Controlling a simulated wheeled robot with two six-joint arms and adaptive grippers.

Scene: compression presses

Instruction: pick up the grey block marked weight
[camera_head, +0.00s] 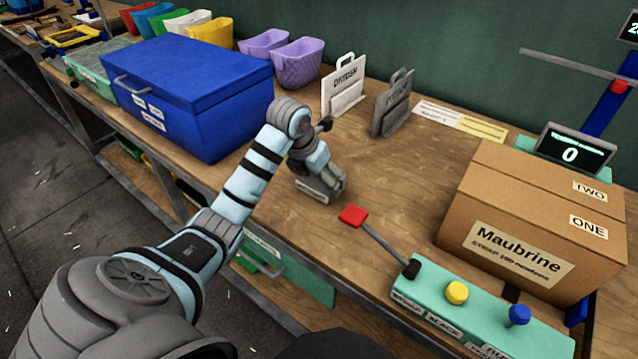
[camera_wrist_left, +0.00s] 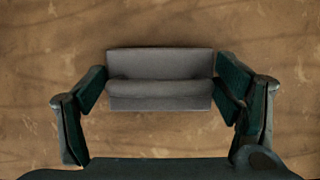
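The grey block (camera_wrist_left: 160,88) lies across the middle of the left wrist view, with a raised rounded bar along it. In the head view the block (camera_head: 311,194) shows low on the wooden table, with a pale label on its front whose text is too small to read. My left gripper (camera_head: 325,178) points down at it. In the left wrist view the gripper (camera_wrist_left: 160,82) is spread wide, with one finger at each end of the block. The gaps at the ends are very narrow, and I cannot tell whether the fingers touch it. My right gripper is not in view.
A blue lidded box (camera_head: 190,95) stands left of my left arm. Two upright signs (camera_head: 343,85) stand behind the block. A red-tipped lever (camera_head: 353,216) on a green control panel (camera_head: 450,305) is close on the right. A cardboard carton (camera_head: 530,220) stands further right.

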